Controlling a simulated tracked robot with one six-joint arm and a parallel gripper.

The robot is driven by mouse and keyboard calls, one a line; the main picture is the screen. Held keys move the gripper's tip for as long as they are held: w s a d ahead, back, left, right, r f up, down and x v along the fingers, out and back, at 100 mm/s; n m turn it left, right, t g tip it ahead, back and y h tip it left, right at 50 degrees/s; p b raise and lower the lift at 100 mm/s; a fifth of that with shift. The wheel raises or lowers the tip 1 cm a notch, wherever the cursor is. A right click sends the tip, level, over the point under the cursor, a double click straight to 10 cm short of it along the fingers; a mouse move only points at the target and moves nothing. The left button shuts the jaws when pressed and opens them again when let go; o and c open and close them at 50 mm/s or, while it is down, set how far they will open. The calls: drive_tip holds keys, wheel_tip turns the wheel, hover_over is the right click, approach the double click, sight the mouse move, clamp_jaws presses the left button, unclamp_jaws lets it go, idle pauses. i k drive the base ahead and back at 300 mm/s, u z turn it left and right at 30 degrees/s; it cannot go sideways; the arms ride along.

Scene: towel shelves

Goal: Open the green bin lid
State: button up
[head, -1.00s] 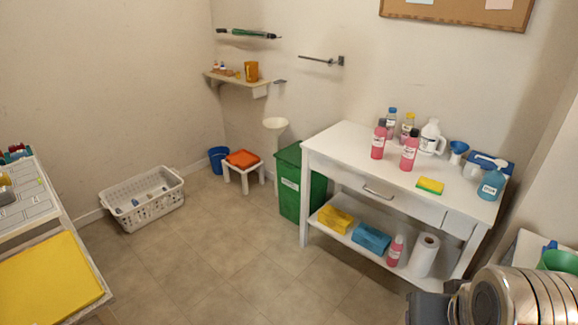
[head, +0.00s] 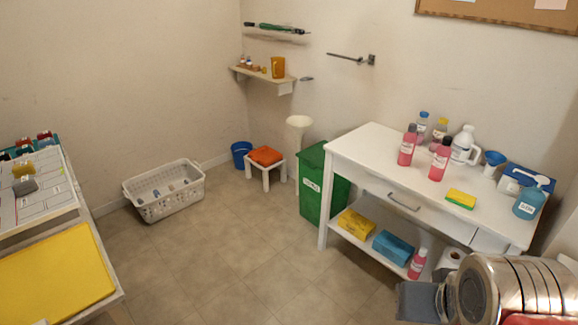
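The green bin (head: 311,199) stands on the floor against the back wall, at the left end of the white table. Its flat green lid (head: 314,152) looks shut, and a white label is on its front. The table partly hides its right side. Part of my own arm shows at the lower right, in front of the table and well apart from the bin. My gripper's fingers cannot be made out in this view.
The white table (head: 356,150) holds bottles, a sponge and a blue box, with cloths on its lower shelf. A small stool (head: 267,170) with an orange cloth and a blue bucket (head: 241,154) stand left of the bin. A white basket (head: 164,209) is farther left. The middle floor is clear.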

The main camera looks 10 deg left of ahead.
sight(314, 154)
drive_tip(key=u, duration=0.4)
drive_tip(key=i, duration=0.6)
drive_tip(key=u, duration=0.9)
drive_tip(key=i, duration=2.2)
drive_tip(key=z, duration=0.55)
drive_tip(key=i, duration=0.7)
drive_tip(key=z, duration=0.3)
